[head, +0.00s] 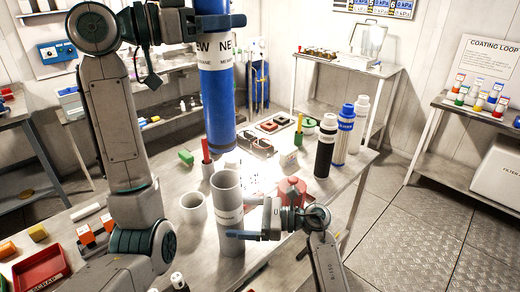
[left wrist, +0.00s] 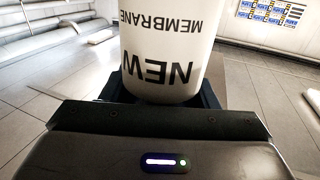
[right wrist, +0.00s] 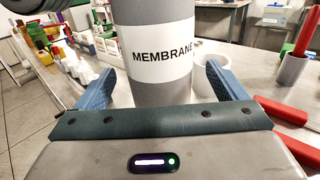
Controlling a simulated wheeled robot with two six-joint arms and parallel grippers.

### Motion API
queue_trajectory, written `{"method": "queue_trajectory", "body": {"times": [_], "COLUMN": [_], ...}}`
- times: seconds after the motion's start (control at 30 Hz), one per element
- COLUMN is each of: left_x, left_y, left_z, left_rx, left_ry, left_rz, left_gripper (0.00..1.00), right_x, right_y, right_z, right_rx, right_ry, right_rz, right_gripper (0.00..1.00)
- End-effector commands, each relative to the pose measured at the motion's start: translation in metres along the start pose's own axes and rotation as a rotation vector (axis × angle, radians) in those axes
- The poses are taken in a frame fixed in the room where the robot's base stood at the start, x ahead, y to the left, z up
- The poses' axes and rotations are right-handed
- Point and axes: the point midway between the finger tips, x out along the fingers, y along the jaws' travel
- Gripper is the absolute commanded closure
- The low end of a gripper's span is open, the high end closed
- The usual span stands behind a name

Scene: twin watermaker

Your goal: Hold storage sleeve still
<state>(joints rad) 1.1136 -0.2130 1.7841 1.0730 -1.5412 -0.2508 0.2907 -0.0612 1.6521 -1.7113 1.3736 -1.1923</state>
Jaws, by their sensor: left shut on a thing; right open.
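The grey storage sleeve (head: 228,205) stands upright at the table's front edge with an open top and a white band. In the right wrist view its label reads MEMBRANE (right wrist: 160,55). My right gripper (head: 245,235) is open, with its blue fingers (right wrist: 160,88) on either side of the sleeve and visible gaps beside it. My left gripper (head: 220,22) is shut on a long blue membrane (head: 219,105) with a white NEW MEMBRANE label (left wrist: 165,45). The membrane hangs upright, its lower end just above the sleeve's mouth.
A white cup (head: 193,208) stands left of the sleeve, and a red-handled tool in a holder (head: 206,168) is behind it. A red object (head: 291,190) sits to the right. Black (head: 325,150) and blue (head: 344,135) bottles stand farther right. A red scrap tray (head: 40,272) is at left.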

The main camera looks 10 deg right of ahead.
Motion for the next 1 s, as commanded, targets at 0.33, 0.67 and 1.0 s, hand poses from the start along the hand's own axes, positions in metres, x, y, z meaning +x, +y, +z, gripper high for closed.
{"method": "queue_trajectory", "body": {"times": [0.33, 0.67, 1.0], "left_x": [0.0, 0.0, 0.0], "left_y": [0.0, 0.0, 0.0], "left_z": [-0.001, -0.001, -0.001], "left_rx": [0.001, 0.001, 0.001], "left_ry": [0.002, 0.002, 0.002], "left_rz": [0.0, 0.0, 0.0], "left_gripper": [1.0, 1.0, 1.0], "right_x": [0.03, 0.031, 0.03], "right_y": [0.0, 0.0, 0.0], "right_z": [0.0, 0.0, 0.0], "right_rx": [0.001, 0.001, 0.001], "right_ry": [0.0, 0.001, 0.001], "right_rz": [0.0, 0.0, 0.0], "right_gripper": [0.08, 0.18, 0.54]}}
